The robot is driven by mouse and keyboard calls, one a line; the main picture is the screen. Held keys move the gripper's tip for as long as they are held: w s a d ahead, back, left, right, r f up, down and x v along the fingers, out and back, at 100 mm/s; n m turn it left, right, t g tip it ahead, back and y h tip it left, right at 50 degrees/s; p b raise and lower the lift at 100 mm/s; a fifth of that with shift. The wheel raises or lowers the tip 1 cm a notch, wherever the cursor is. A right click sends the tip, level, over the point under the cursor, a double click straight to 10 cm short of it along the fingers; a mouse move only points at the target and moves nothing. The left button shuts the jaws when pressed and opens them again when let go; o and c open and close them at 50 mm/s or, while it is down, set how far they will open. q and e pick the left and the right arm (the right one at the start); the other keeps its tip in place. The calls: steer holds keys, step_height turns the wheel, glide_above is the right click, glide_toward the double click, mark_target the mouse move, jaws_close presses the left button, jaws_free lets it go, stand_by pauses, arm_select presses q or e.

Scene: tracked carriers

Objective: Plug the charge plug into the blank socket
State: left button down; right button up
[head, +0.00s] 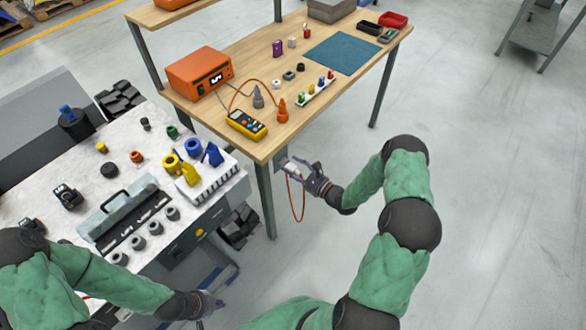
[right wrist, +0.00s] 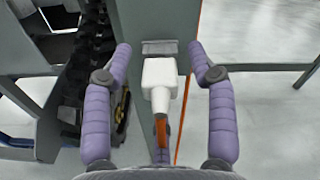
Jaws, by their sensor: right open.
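The charge plug (right wrist: 159,74) is white with an orange-brown cable end. In the right wrist view its top meets a grey fitting (right wrist: 160,47) on a grey upright panel. Whether that fitting is the blank socket I cannot tell. My right gripper (right wrist: 162,60) is open, with one purple-padded finger on each side of the plug and gaps between. In the head view my right gripper (head: 302,172) is at the front corner of the wooden table, partly hiding the plug. My left gripper (head: 207,302) is low beside the workbench, its fingers too small to read.
The wooden table (head: 205,112) carries an orange power unit (head: 198,70), a yellow meter (head: 246,123) and a white strip of coloured pieces (head: 316,92). An orange cable (head: 303,203) hangs below its corner. The workbench (head: 75,170) at left is crowded.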

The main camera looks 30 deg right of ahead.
steer(key=v, duration=1.2)
steer(key=shift+a+f, duration=0.1)
steer(key=a+f+n+g+h, duration=0.3)
steer(key=a+f+n+g, duration=0.5)
steer(key=a+f+n, duration=0.5)
steer(key=s+a+f+n+g, duration=0.1)
steer(key=s+a+n+g, duration=0.4)
steer(key=s, duration=0.4)
steer(key=s+a+n+g, duration=0.3)
steer(key=s+a+n, duration=0.1)
steer(key=s+a, duration=0.35)
steer(key=shift+n, duration=0.5)
steer(key=r+p, duration=0.2)
steer(key=r, duration=0.1)
steer(key=r+p, duration=0.1)
steer(key=shift+w+a+r, duration=0.2)
steer(key=shift+w+a, duration=0.05)
steer(key=shift+a, duration=0.15)
